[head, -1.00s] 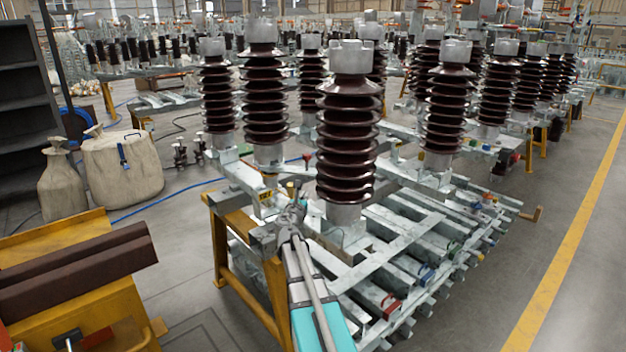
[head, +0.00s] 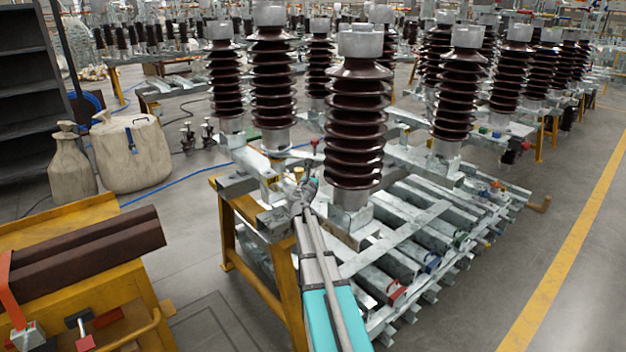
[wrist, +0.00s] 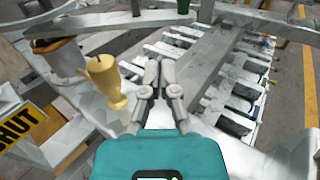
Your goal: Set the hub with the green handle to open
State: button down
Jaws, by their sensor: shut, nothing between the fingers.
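A small green part (wrist: 183,6) shows at the top edge of the wrist view, cut off by the frame. I cannot tell whether it is the green handle, or which position its hub is in. A yellow knob-like piece (wrist: 105,75) stands just left of my fingertips, apparently apart from them. It also shows in the head view (head: 298,173). A yellow sign reading "SHUT" (wrist: 18,126) is at the left edge. My gripper (wrist: 160,75) is shut and empty, above the metal frame. In the head view my gripper (head: 308,186) is left of the front brown insulator's foot.
The front brown insulator (head: 356,120) stands close to my gripper's right. A red knob (head: 314,145) stands just beyond it. Galvanised beams (head: 400,235) lie to the right. A yellow trestle (head: 232,235) supports the frame. Grey floor at right is clear.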

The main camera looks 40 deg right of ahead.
jog(key=x, duration=0.9)
jog(key=shift+d, duration=0.2)
jog(key=shift+w, duration=0.1)
jog(key=shift+x, duration=1.35)
jog(key=shift+d, duration=0.15)
jog(key=shift+s, duration=0.3)
jog(key=v, duration=0.9)
jog(key=s+d+v, duration=0.1)
jog(key=v, duration=0.4)
